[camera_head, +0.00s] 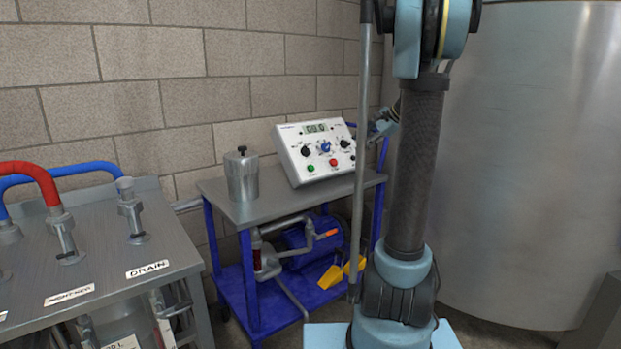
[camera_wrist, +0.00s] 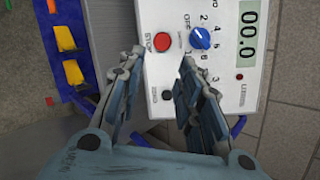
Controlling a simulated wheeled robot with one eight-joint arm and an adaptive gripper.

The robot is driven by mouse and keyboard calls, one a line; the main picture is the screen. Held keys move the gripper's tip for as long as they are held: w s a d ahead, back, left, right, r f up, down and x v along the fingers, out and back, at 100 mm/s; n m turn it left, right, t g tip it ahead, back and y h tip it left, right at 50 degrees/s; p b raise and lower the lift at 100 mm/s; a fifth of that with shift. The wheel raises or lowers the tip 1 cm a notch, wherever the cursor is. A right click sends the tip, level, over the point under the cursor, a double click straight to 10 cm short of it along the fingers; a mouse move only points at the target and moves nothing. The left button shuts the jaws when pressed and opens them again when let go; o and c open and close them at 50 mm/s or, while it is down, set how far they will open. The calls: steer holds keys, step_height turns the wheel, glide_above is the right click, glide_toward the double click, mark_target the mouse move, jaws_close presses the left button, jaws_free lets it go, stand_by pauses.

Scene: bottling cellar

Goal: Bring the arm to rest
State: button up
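My gripper (camera_wrist: 161,58) is open and empty in the wrist view, its two fingers apart with the white control box (camera_wrist: 222,85) beyond them. Between and past the fingertips are the red stop button (camera_wrist: 163,41) and the blue knob (camera_wrist: 201,38). The display (camera_wrist: 252,34) reads 00.0. In the head view my arm stands upright at the right and hides part of my gripper (camera_head: 384,124), which is just right of the control box (camera_head: 318,168). I cannot tell whether the fingers touch the box.
The control box and a lidded metal canister (camera_head: 241,176) stand on a blue-framed cart (camera_head: 270,207). A pump (camera_head: 310,240) is on its lower shelf. A metal bench (camera_head: 105,240) with red and blue hoses is at left. A large steel tank (camera_head: 530,150) fills the right.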

steer(key=s+a+f+n+g+h, duration=0.1)
steer(key=s+a+f+n+h, duration=0.3)
steer(key=s, duration=0.6)
steer(key=s+f+n+g, duration=0.1)
steer(key=s+f+n, duration=0.2)
steer(key=s+f, duration=0.55)
steer(key=s+a+f+n+g+h, duration=0.1)
steer(key=s+f+n, duration=0.15)
steer(key=s, duration=1.05)
steer(key=s+d+f+n+h, duration=0.2)
steer(key=s+f+n, duration=0.2)
steer(key=s+f, duration=0.3)
steer(key=shift+s+d+f+h, duration=0.3)
steer(key=shift+s+f+h, duration=0.1)
steer(key=shift+s, duration=0.65)
steer(key=shift+w+f, duration=0.15)
steer(key=shift+w, duration=0.3)
